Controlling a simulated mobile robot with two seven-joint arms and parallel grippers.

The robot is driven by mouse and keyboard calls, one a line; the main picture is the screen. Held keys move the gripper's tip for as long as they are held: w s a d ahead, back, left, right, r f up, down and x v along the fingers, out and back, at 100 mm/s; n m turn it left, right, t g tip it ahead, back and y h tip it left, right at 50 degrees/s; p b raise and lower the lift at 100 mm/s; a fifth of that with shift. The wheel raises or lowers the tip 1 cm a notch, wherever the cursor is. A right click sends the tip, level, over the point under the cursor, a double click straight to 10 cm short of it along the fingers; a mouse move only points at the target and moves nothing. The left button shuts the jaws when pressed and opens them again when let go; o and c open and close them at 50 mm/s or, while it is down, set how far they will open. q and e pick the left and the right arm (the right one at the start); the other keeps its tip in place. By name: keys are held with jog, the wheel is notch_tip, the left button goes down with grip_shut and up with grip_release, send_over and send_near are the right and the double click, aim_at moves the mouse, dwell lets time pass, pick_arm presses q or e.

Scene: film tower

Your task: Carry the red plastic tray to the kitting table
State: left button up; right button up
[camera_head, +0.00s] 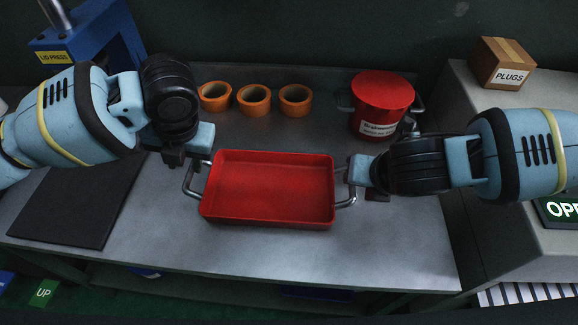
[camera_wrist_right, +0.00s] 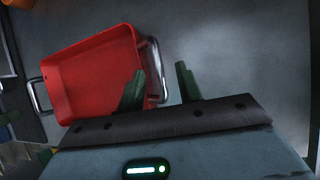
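The red plastic tray (camera_head: 270,187) is empty and lies flat on the grey metal table (camera_head: 250,255), with a metal loop handle at each short end. The tray also shows in the right wrist view (camera_wrist_right: 95,75). My left gripper (camera_head: 187,157) is above and close to the tray's left handle (camera_head: 190,178). Its fingertips are too dark to tell their gap. My right gripper (camera_head: 366,183) is at the right handle (camera_head: 348,192). In the right wrist view my right gripper's fingers (camera_wrist_right: 160,82) stand apart, with the handle bar (camera_wrist_right: 156,72) showing between them, apparently not clamped.
Three orange rings (camera_head: 254,99) and a red lidded pot (camera_head: 381,103) stand behind the tray. A dark mat (camera_head: 75,205) lies at left, below a blue press (camera_head: 85,40). A cardboard box (camera_head: 503,63) sits on the right-hand counter. The table in front of the tray is clear.

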jog(key=v, duration=0.5)
jog(key=shift+s+d+r, duration=0.1)
jog(key=shift+s+r, duration=0.1)
jog(key=shift+r, duration=0.1)
